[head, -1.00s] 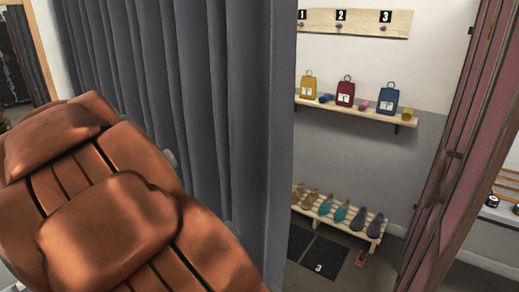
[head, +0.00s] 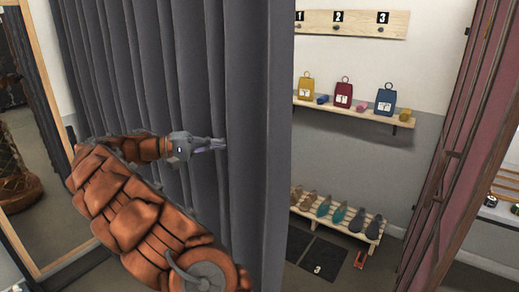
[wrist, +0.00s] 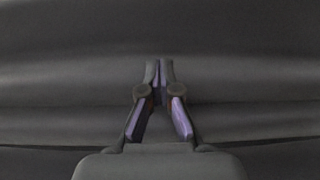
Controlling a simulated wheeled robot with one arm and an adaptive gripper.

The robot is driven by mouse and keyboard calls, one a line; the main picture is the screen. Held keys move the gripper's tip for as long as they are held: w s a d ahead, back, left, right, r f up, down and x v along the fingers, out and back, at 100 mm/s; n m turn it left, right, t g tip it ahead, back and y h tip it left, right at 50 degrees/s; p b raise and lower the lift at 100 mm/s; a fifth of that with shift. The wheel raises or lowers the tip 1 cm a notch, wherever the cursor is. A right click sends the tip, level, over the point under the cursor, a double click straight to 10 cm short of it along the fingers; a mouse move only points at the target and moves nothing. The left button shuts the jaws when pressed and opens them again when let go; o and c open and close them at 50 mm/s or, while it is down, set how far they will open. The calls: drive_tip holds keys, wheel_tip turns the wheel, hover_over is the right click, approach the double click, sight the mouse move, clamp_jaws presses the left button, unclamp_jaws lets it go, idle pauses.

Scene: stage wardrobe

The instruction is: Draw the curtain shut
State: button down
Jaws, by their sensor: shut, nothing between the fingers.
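A dark grey pleated curtain (head: 262,120) hangs across the left and middle of the head view. Its right edge is near the picture's middle, and the space to the right of it is uncovered. My gripper (head: 224,144) is in front of the curtain's folds, a little left of that edge, pointing right. In the wrist view the fingers (wrist: 158,64) are closed together with nothing between them. Grey curtain cloth (wrist: 240,75) fills the view beyond the fingertips. I cannot tell whether the fingertips touch the cloth.
Beyond the opening are a numbered hook board (head: 352,22), a wall shelf (head: 350,115) with tagged bags and a low shoe rack (head: 340,222). A reddish folding panel (head: 462,150) stands at the right. A wood-framed mirror (head: 38,130) is at the left.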

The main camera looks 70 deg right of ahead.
sight(272, 144)
drive_tip(key=shift+s+a+p+x, duration=0.25)
drive_tip(key=shift+p+x, duration=0.2)
drive_tip(key=shift+x, duration=1.65)
drive_tip(key=shift+s+a+p+x, duration=0.1)
drive_tip(key=shift+a+p+x, duration=0.3)
drive_tip(key=shift+x, duration=1.75)
drive_tip(key=shift+s+a+p+x, duration=0.2)
drive_tip(key=shift+p+x, duration=0.35)
drive_tip(key=shift+x, duration=1.55)
